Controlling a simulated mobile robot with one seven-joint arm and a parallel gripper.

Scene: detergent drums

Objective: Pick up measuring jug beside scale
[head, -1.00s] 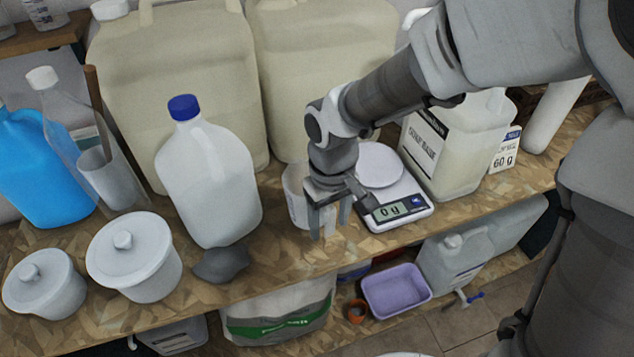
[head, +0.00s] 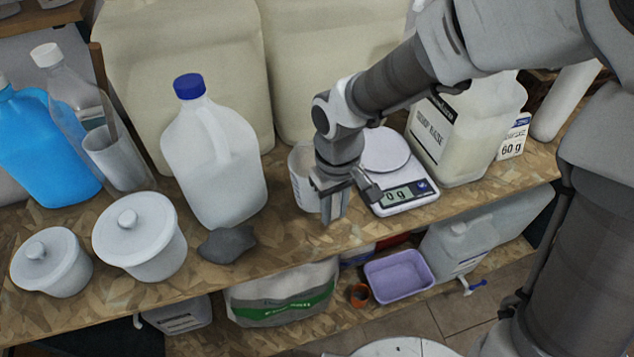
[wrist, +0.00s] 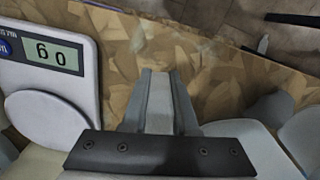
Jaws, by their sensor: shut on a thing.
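The measuring jug (head: 302,188) is a whitish cup standing on the wooden shelf, just left of the scale (head: 413,209). My gripper (head: 334,216) points down at the jug's right side, with its fingers close together and shut on the jug. The arm and fingers hide part of the jug, and its handle cannot be made out clearly. In the wrist view, my gripper (wrist: 160,82) has a narrow pale part between its fingers. The scale (wrist: 89,82) lies to the left there, with its display lit. The head view reads 0 g.
A white jug with a blue cap (head: 213,165) and a dark grey lump (head: 227,244) are left of the measuring jug. Large canisters (head: 325,65) stand behind. The shelf's front edge is close, with a purple tub (head: 399,276) below.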

